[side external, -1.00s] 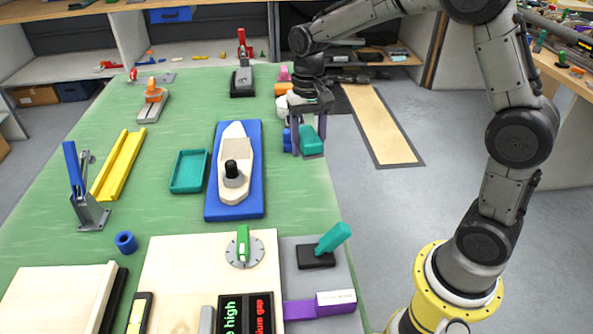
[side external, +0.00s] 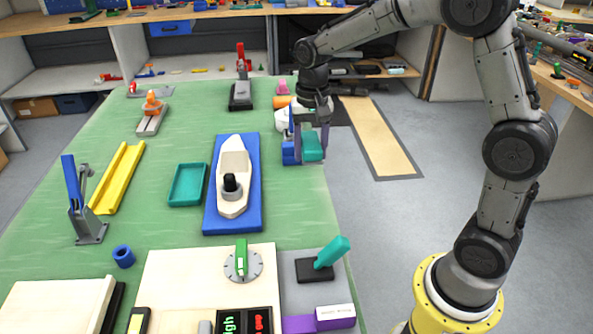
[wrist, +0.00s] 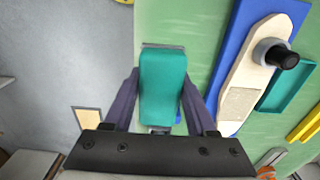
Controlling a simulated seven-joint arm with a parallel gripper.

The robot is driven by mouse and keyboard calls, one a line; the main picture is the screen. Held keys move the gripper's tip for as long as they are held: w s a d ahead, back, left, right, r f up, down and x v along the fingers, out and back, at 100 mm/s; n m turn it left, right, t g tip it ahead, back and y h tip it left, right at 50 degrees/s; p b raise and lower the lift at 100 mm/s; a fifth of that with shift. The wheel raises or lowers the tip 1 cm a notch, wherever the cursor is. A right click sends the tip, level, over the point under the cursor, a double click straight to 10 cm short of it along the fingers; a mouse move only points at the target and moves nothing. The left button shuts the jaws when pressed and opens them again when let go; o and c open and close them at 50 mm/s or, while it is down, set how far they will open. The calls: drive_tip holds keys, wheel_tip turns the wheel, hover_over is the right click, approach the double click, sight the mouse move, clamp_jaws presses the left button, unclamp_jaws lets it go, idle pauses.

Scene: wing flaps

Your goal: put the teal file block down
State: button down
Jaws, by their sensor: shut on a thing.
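The teal file block (side external: 312,146) is between the fingers of my gripper (side external: 308,150), at the right edge of the green table (side external: 285,200). In the wrist view the teal block (wrist: 163,85) fills the space between the two dark fingers of my gripper (wrist: 160,100), which are shut on it. A thin grey edge shows at the block's far end. I cannot tell whether the block touches the table. A blue block (side external: 290,152) is just left of it, partly hidden by a finger.
A blue board (side external: 250,212) with a cream boat-shaped part (side external: 234,165) lies to the left. A teal tray (side external: 187,186) is beyond it. White and orange parts (side external: 284,102) stand close behind my gripper. The green surface in front of my gripper is clear.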

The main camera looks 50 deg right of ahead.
hover_over(297, 183)
wheel_tip(297, 183, down, 5)
drive_tip(key=shift+s+a+f, duration=0.15)
drive_tip(key=shift+f, duration=1.6)
drive_tip(key=shift+f, duration=0.6)
drive_tip(key=shift+c, duration=1)
unclamp_jaws()
